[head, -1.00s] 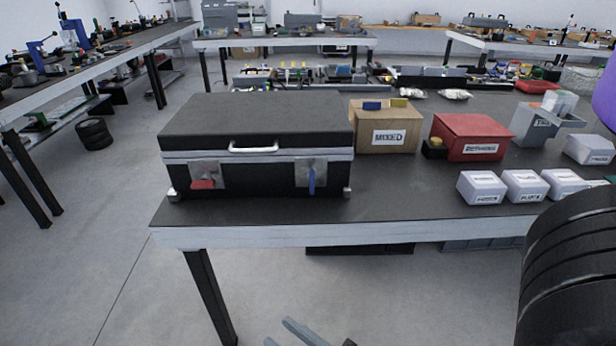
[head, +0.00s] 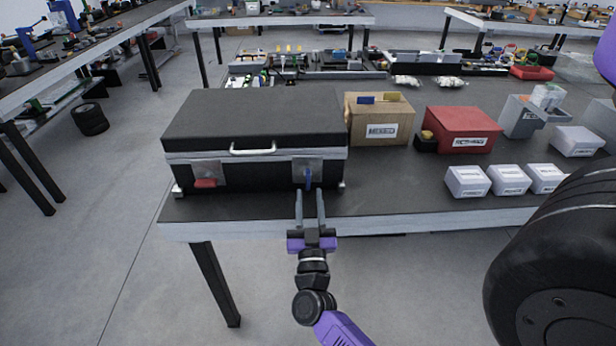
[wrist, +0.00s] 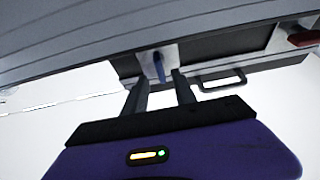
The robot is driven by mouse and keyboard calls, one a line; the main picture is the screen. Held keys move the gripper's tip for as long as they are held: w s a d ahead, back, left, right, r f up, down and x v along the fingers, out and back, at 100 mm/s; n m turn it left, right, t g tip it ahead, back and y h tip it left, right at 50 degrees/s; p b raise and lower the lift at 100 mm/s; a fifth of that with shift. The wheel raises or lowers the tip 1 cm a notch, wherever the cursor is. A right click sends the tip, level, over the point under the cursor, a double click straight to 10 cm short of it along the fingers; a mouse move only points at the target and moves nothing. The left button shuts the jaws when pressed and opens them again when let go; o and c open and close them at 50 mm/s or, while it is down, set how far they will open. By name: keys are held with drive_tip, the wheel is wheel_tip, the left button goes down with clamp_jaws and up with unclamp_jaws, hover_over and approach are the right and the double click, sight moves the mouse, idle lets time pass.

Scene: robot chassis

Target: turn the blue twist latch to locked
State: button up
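The black case (head: 255,118) stands closed on the dark table. The blue twist latch (head: 308,178) is on a grey plate at the right of the case's front and points up and down. It also shows in the wrist view (wrist: 159,67), just beyond the fingertips. A red latch (head: 205,183) lies sideways at the left of the front; it is at the right edge in the wrist view (wrist: 303,38). My gripper (head: 310,196) is in front of the blue latch with its fingers apart and nothing between them. In the wrist view (wrist: 160,82) the fingers also stand apart.
A silver handle (head: 253,148) sits on the case front between the latches. Right of the case are a MIXED cardboard box (head: 380,118), a red bin (head: 460,130) and several white boxes (head: 468,181). The table's front edge (head: 400,224) runs below my gripper's fingertips.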

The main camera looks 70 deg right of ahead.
sight(308, 184)
drive_tip(key=x, duration=0.6)
drive_tip(key=shift+w, duration=0.1)
clamp_jaws()
